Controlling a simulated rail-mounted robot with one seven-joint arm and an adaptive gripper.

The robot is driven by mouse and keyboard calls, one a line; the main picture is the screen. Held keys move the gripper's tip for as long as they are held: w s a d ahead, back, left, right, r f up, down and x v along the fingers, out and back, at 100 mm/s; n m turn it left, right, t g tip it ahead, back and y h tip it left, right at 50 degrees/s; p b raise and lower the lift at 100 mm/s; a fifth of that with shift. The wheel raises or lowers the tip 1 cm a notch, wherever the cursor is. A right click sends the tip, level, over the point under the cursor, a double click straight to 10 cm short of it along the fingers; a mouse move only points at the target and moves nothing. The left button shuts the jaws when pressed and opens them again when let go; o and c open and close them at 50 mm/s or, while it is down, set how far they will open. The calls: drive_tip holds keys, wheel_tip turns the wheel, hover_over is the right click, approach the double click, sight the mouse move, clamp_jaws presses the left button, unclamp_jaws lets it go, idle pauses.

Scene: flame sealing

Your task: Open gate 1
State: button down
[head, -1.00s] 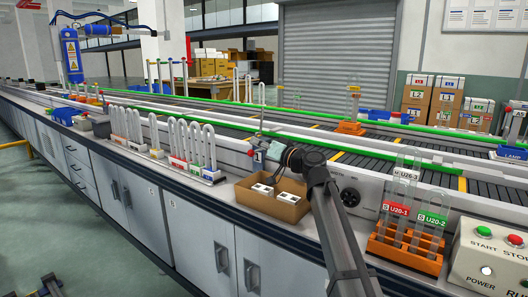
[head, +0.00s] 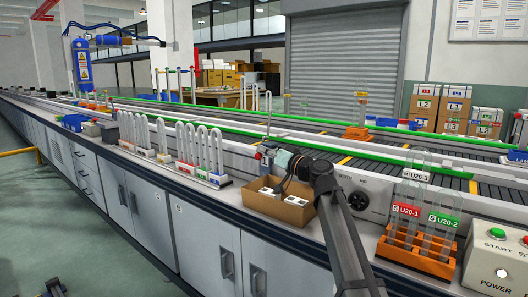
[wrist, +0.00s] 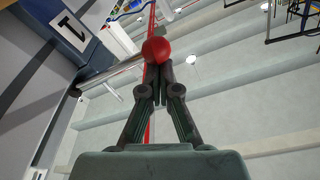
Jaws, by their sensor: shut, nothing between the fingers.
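The gate 1 unit is a dark blue block with a white label "1" (wrist: 72,30) at the upper left of the wrist view. A metal rod runs from it to a red ball knob (wrist: 157,50). My gripper (wrist: 157,82) is shut and empty, its fingertips at the near side of the knob; I cannot tell whether they touch it. In the head view my gripper (head: 284,160) is at the conveyor's near edge, beside the small "1" label (head: 266,161) and a red knob (head: 258,156). The green gate bar (head: 322,145) seems to lie along the belt behind it.
A cardboard box (head: 250,203) with white items stands just below my gripper. Racks of U-tubes (head: 217,180) stand to the left. An orange rack (head: 415,253) with labelled tubes and a control box (head: 500,262) stand to the right.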

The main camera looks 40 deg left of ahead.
drive_tip(key=d+r+p, duration=0.2)
drive_tip(key=d+p, duration=0.1)
drive_tip(key=d, duration=0.6)
drive_tip(key=shift+w+r, duration=0.15)
drive_tip(key=shift+w, duration=0.2)
drive_tip(key=shift+d, duration=0.15)
